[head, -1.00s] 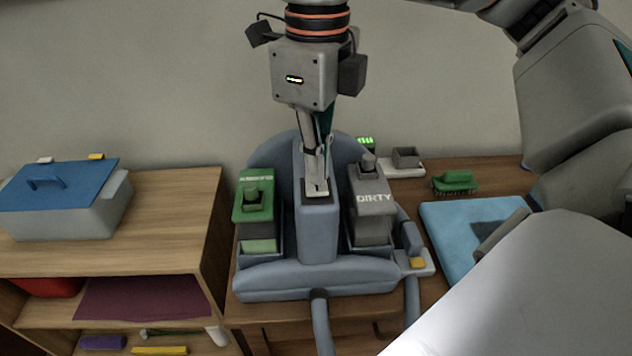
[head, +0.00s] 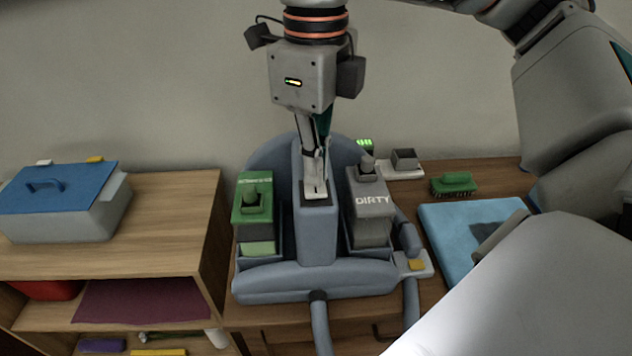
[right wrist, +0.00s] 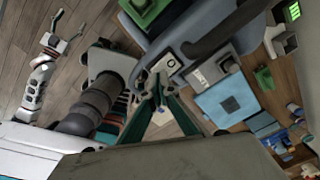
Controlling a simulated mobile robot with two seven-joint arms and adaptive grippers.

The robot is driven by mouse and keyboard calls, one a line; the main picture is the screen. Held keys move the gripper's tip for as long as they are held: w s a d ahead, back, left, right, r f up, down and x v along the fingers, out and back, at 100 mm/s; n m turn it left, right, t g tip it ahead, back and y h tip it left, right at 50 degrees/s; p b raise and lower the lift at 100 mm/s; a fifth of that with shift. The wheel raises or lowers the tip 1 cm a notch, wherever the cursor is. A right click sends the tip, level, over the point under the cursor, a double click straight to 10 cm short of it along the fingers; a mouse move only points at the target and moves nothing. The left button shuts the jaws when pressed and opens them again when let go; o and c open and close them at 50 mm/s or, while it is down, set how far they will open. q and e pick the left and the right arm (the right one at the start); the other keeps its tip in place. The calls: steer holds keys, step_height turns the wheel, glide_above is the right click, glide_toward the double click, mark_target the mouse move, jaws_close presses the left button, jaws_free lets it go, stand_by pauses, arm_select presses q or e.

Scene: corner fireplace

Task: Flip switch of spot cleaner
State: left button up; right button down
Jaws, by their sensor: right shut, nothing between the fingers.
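The spot cleaner (head: 318,240) is blue-grey and stands upright on the wooden desk, with a green tank (head: 252,205) on its left and a grey tank marked DIRTY (head: 374,205) on its right. The switch (head: 316,200) is a small light plate on top of its middle column, partly hidden by my fingers. My right gripper (head: 316,184) points down at it, shut and empty, with its tips at or very close to the switch; contact is hard to tell. The switch also shows in the right wrist view (right wrist: 165,64). My left gripper (right wrist: 66,32) appears open, away from the cleaner.
A grey box with a blue lid (head: 62,205) sits on the wooden shelf unit at left. A green brush (head: 454,183) and a light-blue cloth (head: 445,225) lie right of the cleaner. A hose (head: 320,325) hangs in front. My right arm fills the right side.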

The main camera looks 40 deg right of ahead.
mark_target(316, 192)
arm_select(q)
steer(key=shift+s+f+b, duration=0.35)
steer(key=shift+f+b, duration=0.2)
steer(key=shift+f, duration=0.25)
arm_select(e)
steer(key=shift+f, duration=1.1)
arm_select(q)
steer(key=shift+r, duration=0.1)
arm_select(e)
steer(key=shift+r+p, duration=1.35)
steer(key=shift+r, duration=0.5)
steer(key=shift+r+p, duration=1.4)
steer(key=shift+r, duration=0.3)
arm_select(q)
step_height(316, 192, up, 8)
steer(key=w, duration=0.2)
steer(key=shift+w+f+t, duration=0.2)
steer(key=shift+f+t, duration=0.05)
steer(key=shift+t, duration=0.05)
steer(key=shift+a, duration=0.1)
arm_select(e)
steer(key=shift+s+a+f, duration=0.1)
